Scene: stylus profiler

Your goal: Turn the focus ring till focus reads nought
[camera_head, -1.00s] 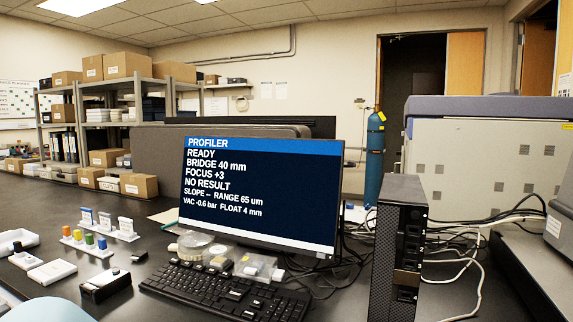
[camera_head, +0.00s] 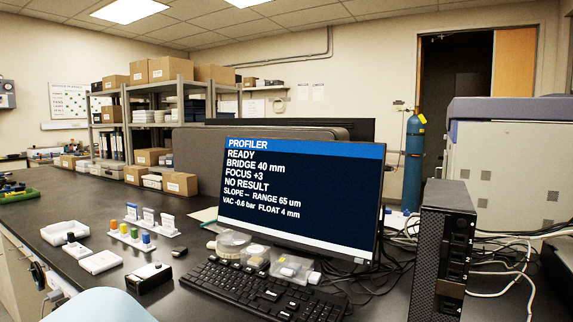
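The monitor (camera_head: 300,200) stands on the dark bench, titled PROFILER. It reads READY, BRIDGE 40 mm, FOCUS +3, NO RESULT, SLOPE –, RANGE 65 um, VAC -0.6 bar, FLOAT 4 mm. I cannot make out a focus ring in this view. Neither of my grippers is in view. A pale blue rounded shape at the bottom left edge is cut off, and I cannot tell what it is.
A black keyboard (camera_head: 262,290) lies before the monitor, with small clear containers (camera_head: 255,256) between. White trays (camera_head: 100,262) and a rack of coloured pieces (camera_head: 130,236) sit left. A black computer tower (camera_head: 443,250) and loose cables stand right.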

